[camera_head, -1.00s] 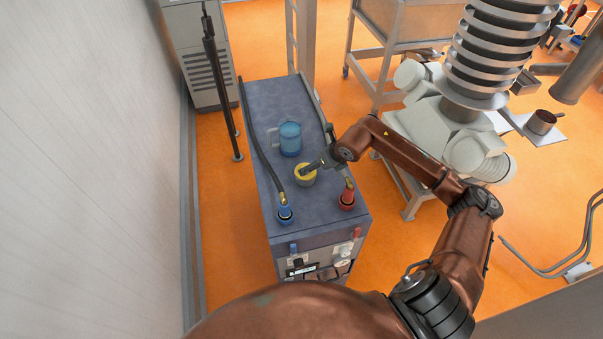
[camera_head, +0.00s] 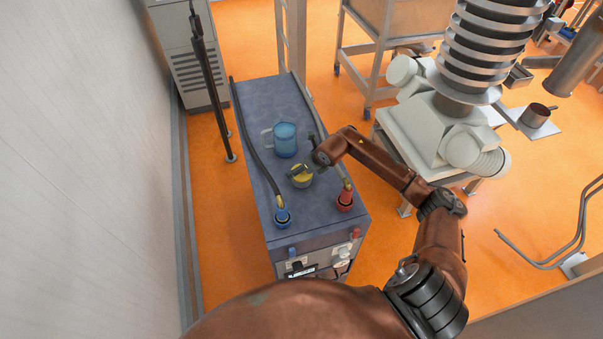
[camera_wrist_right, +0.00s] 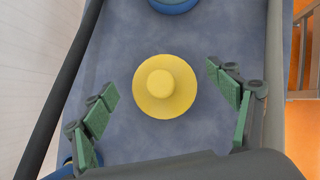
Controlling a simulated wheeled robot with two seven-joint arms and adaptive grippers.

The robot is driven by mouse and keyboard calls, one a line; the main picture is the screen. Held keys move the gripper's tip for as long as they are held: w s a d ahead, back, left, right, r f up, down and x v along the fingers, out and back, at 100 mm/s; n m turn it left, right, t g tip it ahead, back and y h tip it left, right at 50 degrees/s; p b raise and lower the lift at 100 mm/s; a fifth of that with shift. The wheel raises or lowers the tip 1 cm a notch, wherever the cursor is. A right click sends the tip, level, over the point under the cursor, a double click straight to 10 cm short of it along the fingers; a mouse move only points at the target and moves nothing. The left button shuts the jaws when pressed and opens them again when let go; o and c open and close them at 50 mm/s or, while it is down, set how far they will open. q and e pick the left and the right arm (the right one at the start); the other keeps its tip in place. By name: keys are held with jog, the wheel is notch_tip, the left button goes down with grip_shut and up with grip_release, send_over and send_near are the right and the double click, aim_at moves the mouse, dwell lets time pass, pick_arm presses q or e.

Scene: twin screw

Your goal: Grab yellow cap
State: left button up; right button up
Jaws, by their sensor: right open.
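The yellow cap (camera_head: 303,173) sits on top of the blue-grey cabinet (camera_head: 258,110), partly covered by my right gripper in the head view. In the right wrist view the round yellow cap (camera_wrist_right: 165,86) with its raised knob shows whole, a little ahead of and between the fingers. My right gripper (camera_wrist_right: 166,112) is open, its green finger pads spread to either side of the cap and not touching it. In the head view my right gripper (camera_head: 302,171) is over the cap. My left gripper is not in view.
A blue translucent jug (camera_head: 285,140) stands just behind the cap. A blue hose fitting (camera_head: 282,216) and a red fitting (camera_head: 346,198) stand at the cabinet's front corners, with dark hoses along both sides. A white wall (camera_head: 80,180) is at the left.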

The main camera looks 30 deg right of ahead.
jog(key=shift+w+f, duration=0.15)
jog(key=shift+f, duration=0.15)
jog(key=shift+c, duration=0.3)
jog(key=c, duration=1.1)
jog(key=shift+s+f, duration=0.2)
jog(key=shift+s, duration=0.05)
grip_shut()
